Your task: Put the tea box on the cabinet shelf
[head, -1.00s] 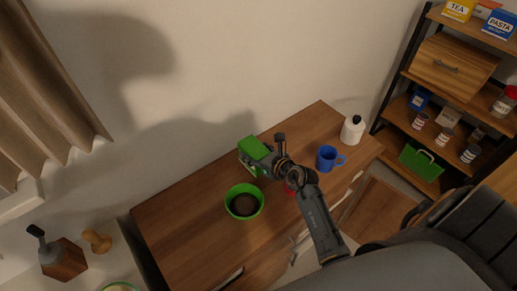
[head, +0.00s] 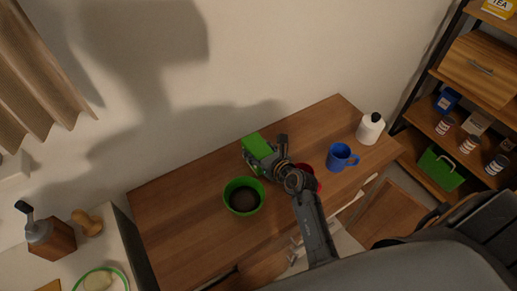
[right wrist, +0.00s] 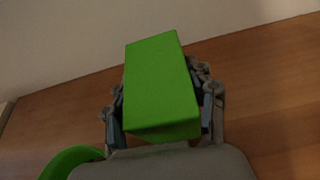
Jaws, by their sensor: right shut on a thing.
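A green box (head: 256,146) is held in my right gripper (head: 262,163), above the wooden cabinet top near the wall. In the right wrist view the green box (right wrist: 160,85) sits between the two fingers (right wrist: 162,115), which press on its sides. No label shows on its visible faces. A yellow box marked TEA (head: 499,8) stands on the upper shelf of the wooden shelf unit (head: 446,82) at the top right, partly cut off by the frame. My left gripper is not in view.
A green bowl (head: 243,196) with dark contents, a blue mug (head: 341,157), a white bottle (head: 370,129) and a partly hidden red item (head: 306,171) stand on the cabinet top (head: 185,215). The shelf unit holds several jars, a blue box (head: 447,100) and a green crate (head: 441,169).

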